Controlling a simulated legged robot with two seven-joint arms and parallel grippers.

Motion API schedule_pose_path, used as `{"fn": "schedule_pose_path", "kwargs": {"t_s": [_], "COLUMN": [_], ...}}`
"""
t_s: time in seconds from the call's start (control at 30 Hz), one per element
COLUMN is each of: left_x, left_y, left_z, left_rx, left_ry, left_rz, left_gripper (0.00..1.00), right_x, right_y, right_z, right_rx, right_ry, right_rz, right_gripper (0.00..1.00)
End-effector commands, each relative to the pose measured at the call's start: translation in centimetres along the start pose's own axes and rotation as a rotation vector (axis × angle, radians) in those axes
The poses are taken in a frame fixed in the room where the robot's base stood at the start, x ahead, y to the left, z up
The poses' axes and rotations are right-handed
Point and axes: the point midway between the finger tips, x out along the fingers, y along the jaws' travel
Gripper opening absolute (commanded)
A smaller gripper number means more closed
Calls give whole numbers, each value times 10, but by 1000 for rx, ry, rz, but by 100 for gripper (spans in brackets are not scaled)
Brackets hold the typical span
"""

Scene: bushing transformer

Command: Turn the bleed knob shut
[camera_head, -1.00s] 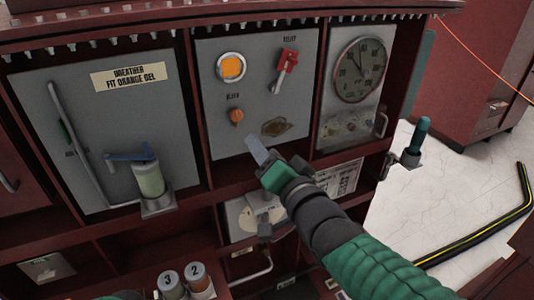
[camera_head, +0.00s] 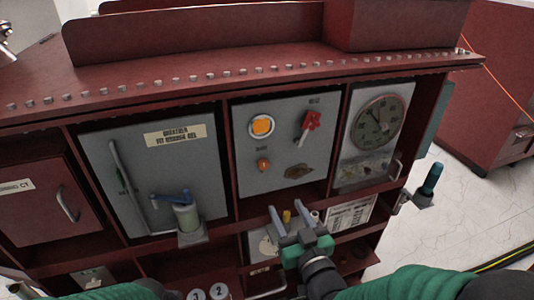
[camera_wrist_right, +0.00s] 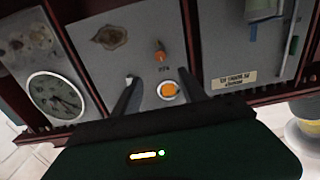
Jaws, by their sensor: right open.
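The bleed knob (camera_head: 263,164) is a small orange knob on the grey middle panel (camera_head: 240,185), below a round orange light (camera_head: 262,126). In the right wrist view the knob (camera_wrist_right: 160,50) appears above the light (camera_wrist_right: 169,90), as that picture is upside down. My right gripper (camera_head: 295,215) is open and empty, below and slightly right of the knob in the head view, apart from it. In the wrist view its two dark fingers (camera_wrist_right: 157,80) point toward the panel, with the knob between their lines. My left gripper is out of view; only a green sleeve shows at the bottom.
A red relief lever (camera_head: 309,122) and an oval plate (camera_head: 299,171) share the panel. A round gauge (camera_head: 380,122) is right. A cabinet door (camera_head: 160,185) with a blue-handled cylinder (camera_head: 185,215) is left. A shelf edge (camera_head: 255,215) runs below.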

Motion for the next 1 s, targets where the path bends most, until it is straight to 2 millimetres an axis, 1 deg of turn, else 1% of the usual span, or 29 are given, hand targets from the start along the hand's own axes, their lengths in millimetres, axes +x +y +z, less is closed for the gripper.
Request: {"fn": "schedule_pose_path", "kwargs": {"t_s": [0.07, 0.17, 0.4, 0.6, 0.7, 0.8, 1.0], "left_x": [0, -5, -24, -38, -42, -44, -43], "left_y": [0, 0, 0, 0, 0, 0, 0], "left_z": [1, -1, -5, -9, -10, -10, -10], "left_rx": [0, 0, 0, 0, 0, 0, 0], "left_ry": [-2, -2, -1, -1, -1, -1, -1], "left_rz": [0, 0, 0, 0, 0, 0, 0], "left_gripper": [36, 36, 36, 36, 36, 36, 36], "right_x": [8, 28, 92, 139, 155, 163, 166], "right_y": [0, 0, 0, 0, 0, 0, 0], "right_z": [1, 1, -1, -2, 0, 1, 2], "right_rx": [0, 2, 3, 2, 2, 1, 0], "right_ry": [1, 0, 1, 2, 2, 2, 1], "right_rz": [0, 0, 0, 0, 0, 0, 0], "right_gripper": [50, 50, 50, 50, 50, 50, 50]}}
